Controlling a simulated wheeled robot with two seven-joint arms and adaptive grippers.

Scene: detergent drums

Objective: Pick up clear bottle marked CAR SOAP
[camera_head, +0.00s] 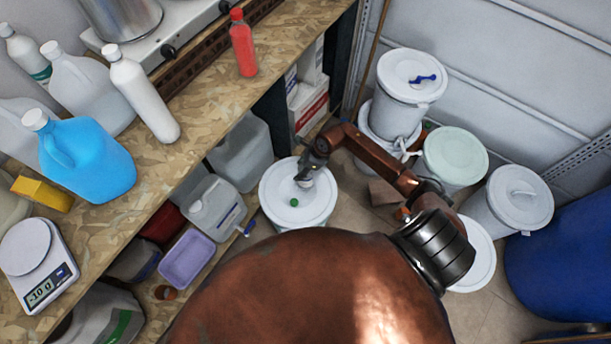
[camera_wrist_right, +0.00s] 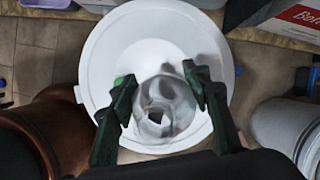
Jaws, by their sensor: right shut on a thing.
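My right gripper (camera_head: 312,168) is over the white lid of a drum (camera_head: 292,213) in the head view. In the right wrist view, the right gripper (camera_wrist_right: 160,95) has its dark fingers closed on either side of a clear bottle (camera_wrist_right: 165,118), seen from above. The bottle is see-through and its marking cannot be read. In the head view the bottle (camera_head: 304,184) is small and partly hidden by the gripper. I cannot tell whether it touches the lid. A small green round thing (camera_head: 294,202) lies on the lid beside it. My left gripper is not in view.
A wooden bench (camera_head: 215,95) on the left holds a red bottle (camera_head: 243,45), a blue jug (camera_head: 85,160) and a scale (camera_head: 38,262). More lidded drums (camera_head: 455,155) stand at the right, near a blue barrel (camera_head: 565,245). Jugs and a purple tub (camera_head: 187,260) sit under the bench.

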